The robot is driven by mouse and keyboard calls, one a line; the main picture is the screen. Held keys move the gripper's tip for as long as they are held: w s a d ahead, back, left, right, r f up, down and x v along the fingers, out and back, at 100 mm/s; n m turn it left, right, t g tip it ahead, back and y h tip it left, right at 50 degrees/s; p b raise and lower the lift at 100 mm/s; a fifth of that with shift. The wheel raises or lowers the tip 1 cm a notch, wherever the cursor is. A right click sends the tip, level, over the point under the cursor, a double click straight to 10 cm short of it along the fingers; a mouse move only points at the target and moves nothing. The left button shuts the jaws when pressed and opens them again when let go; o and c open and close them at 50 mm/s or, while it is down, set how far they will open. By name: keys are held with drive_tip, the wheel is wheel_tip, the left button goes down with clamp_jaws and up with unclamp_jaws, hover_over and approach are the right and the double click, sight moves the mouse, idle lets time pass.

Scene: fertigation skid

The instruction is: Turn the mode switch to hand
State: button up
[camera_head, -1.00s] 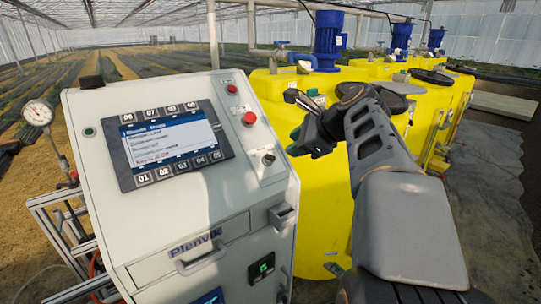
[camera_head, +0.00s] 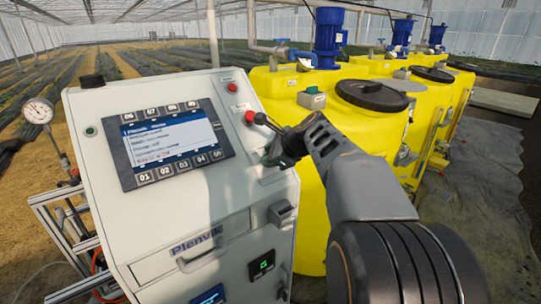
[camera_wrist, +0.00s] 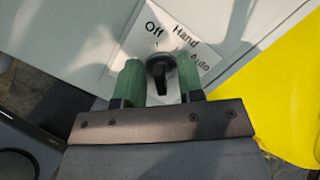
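The mode switch (camera_wrist: 160,73) is a black knob on a white plate (camera_wrist: 146,48) lettered Off, Hand and Auto. In the wrist view the knob sits between the two green fingers of my gripper (camera_wrist: 159,78). The fingers are apart, one on each side of the knob, close to it; I cannot tell whether they touch it. I cannot clearly tell which word the knob points at. In the head view my gripper (camera_head: 268,138) is at the right side of the sloped panel and hides the switch.
The white cabinet (camera_head: 220,190) carries a display (camera_head: 168,140) with buttons, a red mushroom button (camera_head: 249,117), a smaller red button (camera_head: 232,87) and a drawer handle (camera_head: 201,256). A latch (camera_head: 280,213) sticks out below my gripper. Yellow tanks (camera_head: 313,216) stand close on the right.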

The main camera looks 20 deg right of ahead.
clamp_jaws()
idle(0.3)
drive_tip(key=m+p, duration=0.2)
drive_tip(key=m, duration=0.1)
drive_tip(key=m+t+p, duration=0.1)
drive_tip(key=p, duration=0.1)
drive_tip(key=shift+r+m+h, duration=0.25)
drive_tip(key=shift+m+h, duration=0.05)
drive_tip(key=shift+m, duration=0.1)
drive_tip(key=shift+d+f+m+h+p, duration=0.1)
drive_tip(key=shift+m+h+p, duration=0.5)
drive_tip(key=shift+m+p, duration=1.5)
drive_tip(key=shift+f+m, duration=0.1)
drive_tip(key=shift+m, duration=0.2)
